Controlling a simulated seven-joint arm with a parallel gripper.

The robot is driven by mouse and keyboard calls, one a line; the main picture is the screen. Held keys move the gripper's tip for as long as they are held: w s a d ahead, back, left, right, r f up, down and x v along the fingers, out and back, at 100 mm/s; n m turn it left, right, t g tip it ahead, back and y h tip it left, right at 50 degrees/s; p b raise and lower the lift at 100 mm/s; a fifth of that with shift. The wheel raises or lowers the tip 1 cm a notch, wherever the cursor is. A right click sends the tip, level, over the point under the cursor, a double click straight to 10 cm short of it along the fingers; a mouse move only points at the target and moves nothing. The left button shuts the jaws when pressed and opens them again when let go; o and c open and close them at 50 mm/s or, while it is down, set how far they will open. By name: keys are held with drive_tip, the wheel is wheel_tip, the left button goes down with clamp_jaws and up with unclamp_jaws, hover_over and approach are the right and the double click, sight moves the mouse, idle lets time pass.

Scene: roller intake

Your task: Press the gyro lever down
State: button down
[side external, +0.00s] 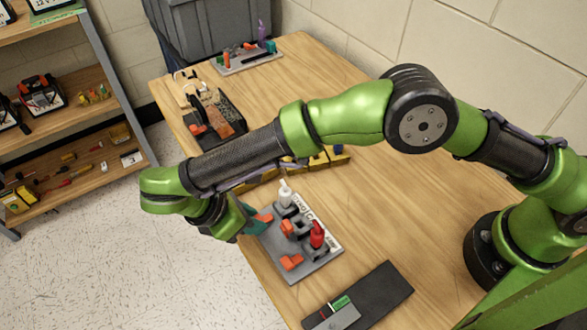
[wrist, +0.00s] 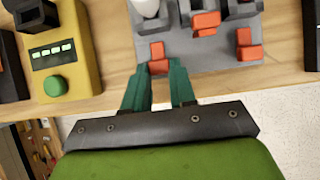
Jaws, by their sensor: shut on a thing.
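My gripper (side external: 259,222) is at the panel's left edge. In the wrist view, the teal fingers of my gripper (wrist: 161,70) are shut on an orange lever (wrist: 157,53) near the panel's edge. I cannot read which lever is labelled gyro. Another orange lever (wrist: 246,44) stands to the right.
A yellow box (wrist: 68,65) with a green button stands left of the panel in the wrist view. A dark mat (side external: 385,290) lies on the table right of the panel. A black tray (side external: 215,118) and another small panel (side external: 246,60) stand farther back. A shelf (side external: 70,110) is at left.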

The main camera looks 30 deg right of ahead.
idle(0.5)
drive_tip(key=c, duration=0.9)
unclamp_jaws()
drive_tip(key=shift+f, duration=0.1)
drive_tip(key=shift+v, duration=3.8)
drive_tip(key=shift+a+f, duration=0.1)
drive_tip(key=shift+a, duration=0.05)
